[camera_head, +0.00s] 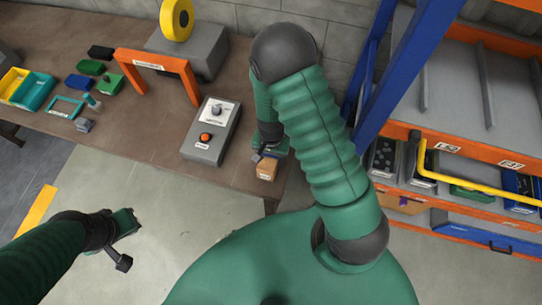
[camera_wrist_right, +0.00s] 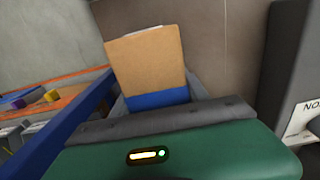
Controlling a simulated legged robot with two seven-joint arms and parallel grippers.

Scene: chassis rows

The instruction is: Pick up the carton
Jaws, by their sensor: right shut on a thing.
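The carton (camera_head: 267,170) is a small tan box with a blue band, at the right end of the brown table in the head view. In the right wrist view the carton (camera_wrist_right: 147,58) stands out beyond the gripper, tilted slightly in the picture. My right gripper (camera_head: 269,155) is shut on it, partly hidden by my own arm. I cannot tell whether the carton touches the tabletop. My left gripper (camera_head: 122,240) hangs over the floor in front of the table, away from the carton; its finger opening is unclear.
A grey control box (camera_head: 211,131) with an orange button stands left of the carton. An orange arch (camera_head: 160,68), a yellow reel (camera_head: 177,18) and a teal bin (camera_head: 34,92) are farther left. A blue and orange rack (camera_head: 455,155) stands at the right.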

